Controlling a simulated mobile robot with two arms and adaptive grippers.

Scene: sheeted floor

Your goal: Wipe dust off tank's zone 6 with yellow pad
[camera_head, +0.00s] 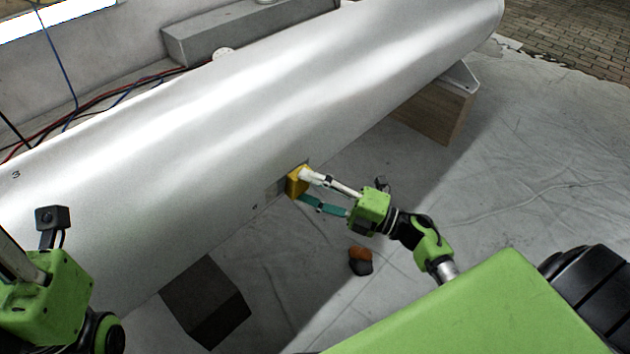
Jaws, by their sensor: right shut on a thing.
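The tank (240,110) is a long, shiny silver cylinder lying across the view from lower left to upper right. My right gripper (301,184) is shut on the yellow pad (294,183), which is at the tank's lower near side. The pad appears to be against the surface, next to a small greyish patch (275,188). A small dark mark sits to the left of that patch, too small to read. A "3" shows at the tank's far left.
A wooden block (436,112) supports the tank at the right, and a dark block (205,305) stands below it at lower left. An orange and dark object (360,261) lies on the sheeted floor under my right arm. Cables (100,98) and a grey box (225,36) are behind the tank.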

